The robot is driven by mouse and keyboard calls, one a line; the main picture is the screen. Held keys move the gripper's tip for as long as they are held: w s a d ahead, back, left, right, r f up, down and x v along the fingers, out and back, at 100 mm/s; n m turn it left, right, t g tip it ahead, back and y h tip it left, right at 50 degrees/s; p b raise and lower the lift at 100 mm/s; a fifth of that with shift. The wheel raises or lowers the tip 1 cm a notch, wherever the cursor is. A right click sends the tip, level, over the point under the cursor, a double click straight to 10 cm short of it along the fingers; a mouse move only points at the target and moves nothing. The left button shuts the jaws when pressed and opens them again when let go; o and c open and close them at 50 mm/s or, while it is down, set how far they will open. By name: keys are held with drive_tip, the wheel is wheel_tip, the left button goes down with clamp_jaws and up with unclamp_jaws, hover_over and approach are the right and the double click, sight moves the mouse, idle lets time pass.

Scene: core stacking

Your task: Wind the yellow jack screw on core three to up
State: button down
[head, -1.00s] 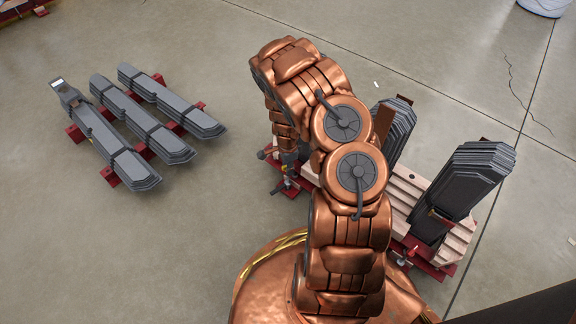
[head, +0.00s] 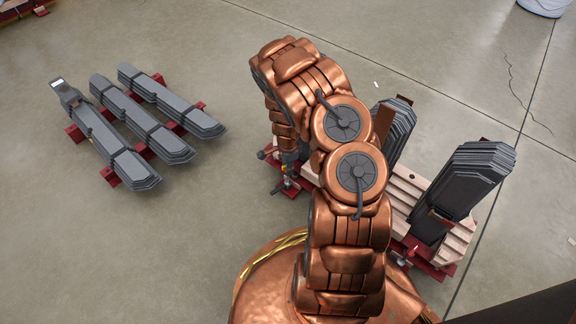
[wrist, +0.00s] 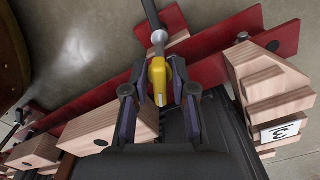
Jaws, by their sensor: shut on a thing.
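The yellow jack screw (wrist: 158,80) shows in the middle of the wrist view, at the end of a grey metal rod that runs up across a red beam (wrist: 215,40). My gripper (wrist: 160,92) has its two dark fingers on either side of the yellow part and is shut on it. In the head view my gripper (head: 288,160) points down at the left end of the red and wooden stand, with a small yellow spot below it. A white label (wrist: 283,130), which looks like a sideways 3, is on a wooden block at the right of the wrist view.
Dark stacked cores (head: 465,180) lean on the wooden stand (head: 405,190) at right, partly behind my arm. Three more dark stacks (head: 140,125) lie on red supports at left. Wooden blocks (wrist: 110,125) flank my gripper. Open floor lies between the stacks and stand.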

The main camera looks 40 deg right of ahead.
drive_tip(key=shift+r+n+p, duration=0.15)
drive_tip(key=shift+n+p, duration=0.5)
drive_tip(key=shift+n, duration=0.05)
drive_tip(key=shift+n+p, duration=0.4)
drive_tip(key=shift+n, duration=0.3)
drive_tip(key=c, duration=0.9)
unclamp_jaws()
drive_tip(key=shift+o, duration=0.2)
wheel_tip(320, 180, up, 12)
